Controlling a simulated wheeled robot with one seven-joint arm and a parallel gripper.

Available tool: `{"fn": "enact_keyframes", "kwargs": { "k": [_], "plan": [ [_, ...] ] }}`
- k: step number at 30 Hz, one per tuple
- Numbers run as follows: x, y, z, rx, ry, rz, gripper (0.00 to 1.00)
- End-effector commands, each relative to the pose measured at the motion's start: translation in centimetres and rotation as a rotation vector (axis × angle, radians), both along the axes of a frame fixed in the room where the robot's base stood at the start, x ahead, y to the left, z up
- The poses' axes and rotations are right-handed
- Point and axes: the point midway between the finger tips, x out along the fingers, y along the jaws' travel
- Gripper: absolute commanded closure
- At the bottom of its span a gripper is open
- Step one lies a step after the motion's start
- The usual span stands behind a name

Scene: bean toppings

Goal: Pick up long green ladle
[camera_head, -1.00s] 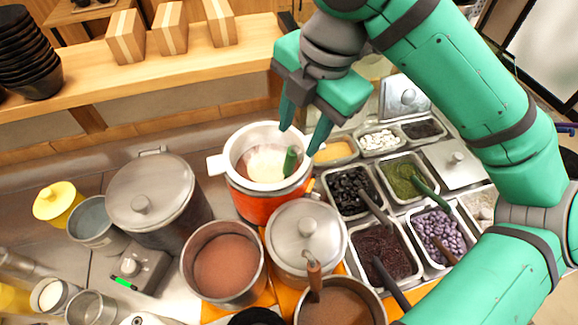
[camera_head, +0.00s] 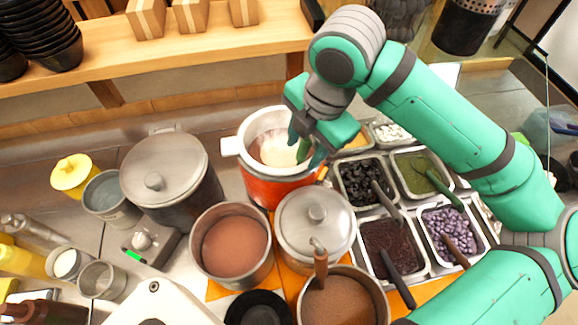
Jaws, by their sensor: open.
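The green ladle (camera_head: 304,150) stands in the white-lined pot with an orange-red body (camera_head: 255,187), its green handle leaning up near the right side of the rim. Pale food lies inside the pot. My gripper (camera_head: 305,150) is open, pointing down over the right side of the pot, with its fingers around or close beside the ladle's handle. The fingers hide part of the handle, and I cannot tell whether they touch it.
A lidded steel pot (camera_head: 170,178) stands to the left and another lidded pot (camera_head: 314,228) in front. A pot of brown contents (camera_head: 232,245) is front left. Topping trays (camera_head: 392,243) with utensils fill the right. A wooden shelf (camera_head: 190,58) runs behind.

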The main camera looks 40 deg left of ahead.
Motion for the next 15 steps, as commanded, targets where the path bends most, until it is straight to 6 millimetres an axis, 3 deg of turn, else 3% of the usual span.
{"fn": "enact_keyframes", "kwargs": {
  "k": [4, 11, 15],
  "plan": [
    [0.02, 0.22, -1.02, -0.001, 0.000, 0.001, 0.57],
    [-0.03, 0.40, -1.10, -0.001, -0.001, 0.005, 0.57],
    [-0.04, 0.40, -1.08, 0.000, -0.001, 0.005, 0.91]
  ]
}}
